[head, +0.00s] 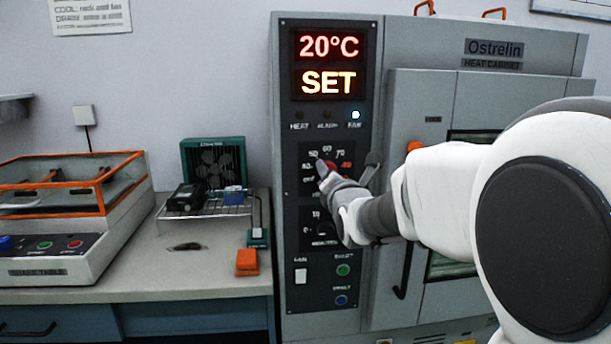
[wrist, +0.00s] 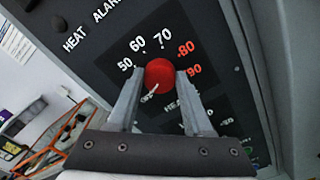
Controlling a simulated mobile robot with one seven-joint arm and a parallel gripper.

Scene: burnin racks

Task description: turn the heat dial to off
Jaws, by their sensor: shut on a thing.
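The heat dial (wrist: 158,72) is a round red knob on the dark panel, ringed by white numbers 50, 60, 70 and red 80, 90. My gripper (wrist: 159,77) has one finger on each side of the knob and is shut on it. A pale pointer line on the knob points to the lower left in the wrist view, below the 50. The label at its tip is partly hidden, so I cannot read its exact setting. In the head view my gripper (head: 325,173) reaches the panel and covers most of the dial.
The display (head: 329,64) reads 20°C and SET. The FAN lamp (head: 355,115) is lit; the HEAT lamp (head: 299,116) looks dark. A lower dial (head: 320,228), a white switch (head: 300,276) and green and blue buttons sit below. The cabinet door (head: 410,290) is right of the panel.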

